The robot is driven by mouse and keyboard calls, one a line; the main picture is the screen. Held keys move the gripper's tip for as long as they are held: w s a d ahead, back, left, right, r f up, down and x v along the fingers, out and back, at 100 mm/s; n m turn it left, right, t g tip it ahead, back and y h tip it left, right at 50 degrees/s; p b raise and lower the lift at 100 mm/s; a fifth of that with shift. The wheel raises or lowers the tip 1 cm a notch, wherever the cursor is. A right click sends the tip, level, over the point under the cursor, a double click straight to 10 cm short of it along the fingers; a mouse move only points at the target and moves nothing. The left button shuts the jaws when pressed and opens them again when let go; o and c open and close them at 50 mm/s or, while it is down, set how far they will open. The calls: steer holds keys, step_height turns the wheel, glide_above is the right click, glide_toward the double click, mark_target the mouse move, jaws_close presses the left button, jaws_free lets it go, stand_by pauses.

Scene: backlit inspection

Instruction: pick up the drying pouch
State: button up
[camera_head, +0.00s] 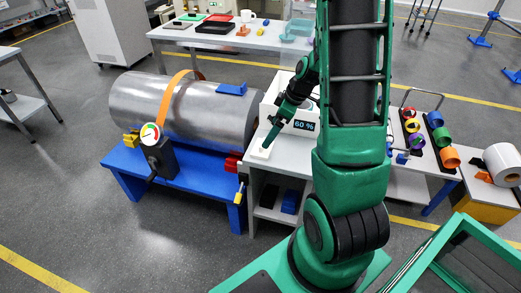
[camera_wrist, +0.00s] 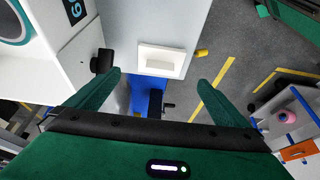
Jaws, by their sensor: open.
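A small white square item with a raised rim or lip, which looks like the drying pouch (camera_head: 261,153), lies near the front left corner of the light grey table. It also shows in the wrist view (camera_wrist: 160,59), at the upper middle near the table's edge. My gripper (camera_head: 268,143) is just above it in the head view. In the wrist view my gripper (camera_wrist: 159,78) is open, with its two green fingers wide apart and the pouch between and beyond their tips. Nothing is between the fingers. The exact height gap cannot be told.
A white machine with a "60 %" display (camera_head: 304,125) stands just right of the pouch. A blue stand (camera_head: 120,158) with a metal drum (camera_head: 215,105) and a gauge (camera_head: 150,133) is on the left. A yellow piece (camera_wrist: 202,53) shows past the table edge.

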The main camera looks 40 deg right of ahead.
steer(key=shift+x, duration=4.65)
steer(key=shift+w+a+r, duration=0.1)
steer(key=shift+w+r, duration=0.05)
steer(key=c, duration=0.9)
